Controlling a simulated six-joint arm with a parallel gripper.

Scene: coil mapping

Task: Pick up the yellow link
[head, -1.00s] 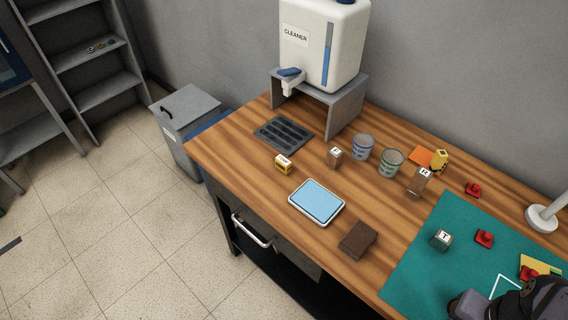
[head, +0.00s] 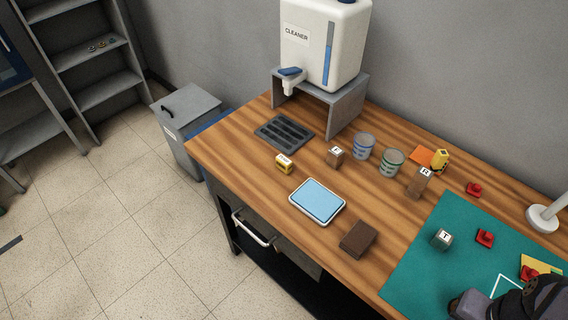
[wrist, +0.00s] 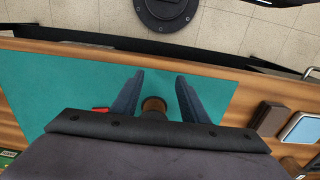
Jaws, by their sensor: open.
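Several things in the head view are yellow, and I cannot tell for sure which is the link. A small yellow block with a white label (head: 284,163) lies on the bare wood left of the blue pad. A yellow upright piece with a dark mark (head: 440,160) stands by an orange square at the back. A flat yellow piece (head: 540,264) shows at the mat's right edge. My gripper (wrist: 160,75) is open over the green mat in the wrist view. A round brown thing (wrist: 153,104) shows between its fingers, partly hidden by the gripper body.
The green mat (head: 418,270) carries red pieces (head: 485,238) and a T-marked block (head: 442,239). A lamp base (head: 541,218) stands at right.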

